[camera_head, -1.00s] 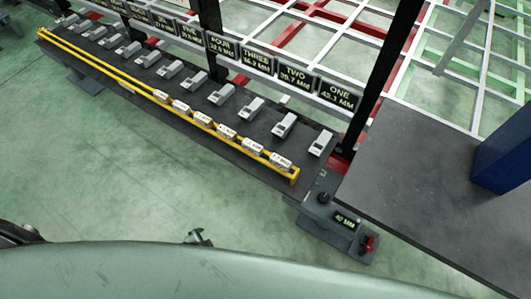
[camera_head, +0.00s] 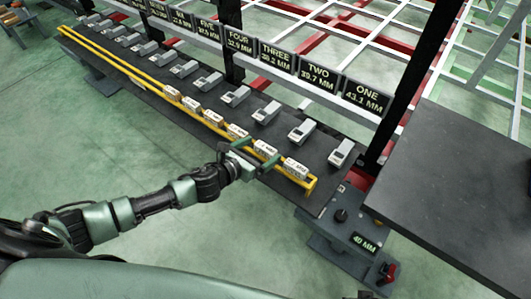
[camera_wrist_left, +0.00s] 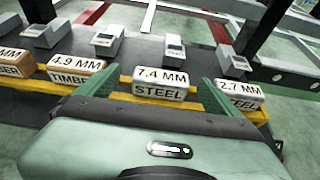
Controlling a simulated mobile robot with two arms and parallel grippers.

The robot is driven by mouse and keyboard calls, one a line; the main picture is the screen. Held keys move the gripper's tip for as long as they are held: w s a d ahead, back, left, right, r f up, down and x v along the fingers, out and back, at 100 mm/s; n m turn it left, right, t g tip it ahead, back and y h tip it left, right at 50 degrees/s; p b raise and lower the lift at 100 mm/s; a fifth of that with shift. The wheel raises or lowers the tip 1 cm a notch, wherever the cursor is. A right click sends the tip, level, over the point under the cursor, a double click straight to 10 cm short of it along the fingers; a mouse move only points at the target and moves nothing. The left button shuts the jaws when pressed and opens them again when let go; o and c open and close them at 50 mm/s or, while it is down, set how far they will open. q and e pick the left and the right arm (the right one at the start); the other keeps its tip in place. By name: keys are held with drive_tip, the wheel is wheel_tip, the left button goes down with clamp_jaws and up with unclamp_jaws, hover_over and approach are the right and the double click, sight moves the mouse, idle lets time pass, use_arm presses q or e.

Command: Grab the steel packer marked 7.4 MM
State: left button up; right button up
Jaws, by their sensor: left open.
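The steel packer marked 7.4 MM is a small pale block with a dark STEEL label on its front; it sits on the yellow rail in the wrist view (camera_wrist_left: 160,82). In the head view it shows as a small block (camera_head: 265,148) near the right end of the row. My left gripper (camera_head: 257,154) is open and empty at the rail. In the wrist view its two green fingers (camera_wrist_left: 155,90) stand on the left and right of this packer, with a gap on each side. My right gripper does not show.
A 4.9 MM timber packer (camera_wrist_left: 76,70) is just left of the left finger. A 2.7 MM steel packer (camera_wrist_left: 238,97) is close behind the right finger. Grey devices (camera_head: 301,131) line the dark bench behind the yellow rail (camera_head: 135,70). A 40 MM display (camera_head: 364,243) stands at the right end.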

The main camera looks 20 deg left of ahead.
sight(268, 146)
use_arm(q)
drive_tip(key=b+x, duration=0.1)
drive_tip(key=x, duration=0.5)
drive_tip(key=shift+d+f, duration=0.15)
drive_tip(key=shift+s, duration=0.1)
drive_tip(key=c, duration=1.7)
drive_tip(key=shift+c, duration=0.8)
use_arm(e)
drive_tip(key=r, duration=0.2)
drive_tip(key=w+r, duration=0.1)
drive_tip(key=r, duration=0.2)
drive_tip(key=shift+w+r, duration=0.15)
